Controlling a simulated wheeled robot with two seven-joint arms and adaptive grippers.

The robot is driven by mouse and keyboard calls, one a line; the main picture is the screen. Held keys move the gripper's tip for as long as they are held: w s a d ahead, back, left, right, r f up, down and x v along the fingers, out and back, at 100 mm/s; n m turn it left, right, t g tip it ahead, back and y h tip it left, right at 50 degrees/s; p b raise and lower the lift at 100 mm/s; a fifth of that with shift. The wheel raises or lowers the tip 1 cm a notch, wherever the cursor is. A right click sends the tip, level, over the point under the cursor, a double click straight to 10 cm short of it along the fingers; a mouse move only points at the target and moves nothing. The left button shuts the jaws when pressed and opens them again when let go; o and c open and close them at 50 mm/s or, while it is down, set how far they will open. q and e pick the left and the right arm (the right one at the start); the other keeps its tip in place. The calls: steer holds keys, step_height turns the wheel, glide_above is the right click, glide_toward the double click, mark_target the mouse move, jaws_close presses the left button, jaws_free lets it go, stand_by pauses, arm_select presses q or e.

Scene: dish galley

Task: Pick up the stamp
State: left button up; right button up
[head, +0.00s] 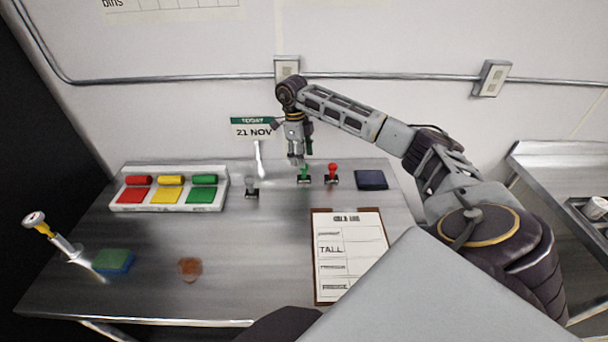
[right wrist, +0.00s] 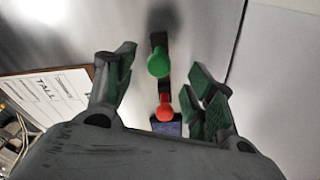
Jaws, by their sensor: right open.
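Three stamps stand in a row at the back of the steel table: one with a grey handle (head: 251,187), one with a green handle (head: 304,174) and one with a red handle (head: 332,173). My right gripper (head: 296,160) points down, just above the green stamp. In the right wrist view, its open, empty fingers (right wrist: 163,76) are spread on either side; the green stamp (right wrist: 158,62) and red stamp (right wrist: 164,108) show between them. I cannot see contact with either. My left gripper is not in view.
A dark blue ink pad (head: 371,180) lies right of the red stamp. A tray of coloured pads (head: 125,207), a date sign (head: 254,130), a clipboard (head: 320,300), a sponge (head: 113,261) and a brown round thing (head: 190,268) share the table. The middle is clear.

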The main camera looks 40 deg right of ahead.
mark_target(304, 173)
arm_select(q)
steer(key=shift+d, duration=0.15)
arm_select(e)
steer(key=shift+f, duration=0.1)
steer(key=shift+s+d+f+p, duration=0.1)
steer(key=shift+s+f+p, duration=0.15)
steer(key=shift+f, duration=0.7)
steer(key=shift+s+d+f+p, duration=0.1)
steer(key=shift+s+f+p, duration=0.1)
steer(key=shift+f, duration=1.4)
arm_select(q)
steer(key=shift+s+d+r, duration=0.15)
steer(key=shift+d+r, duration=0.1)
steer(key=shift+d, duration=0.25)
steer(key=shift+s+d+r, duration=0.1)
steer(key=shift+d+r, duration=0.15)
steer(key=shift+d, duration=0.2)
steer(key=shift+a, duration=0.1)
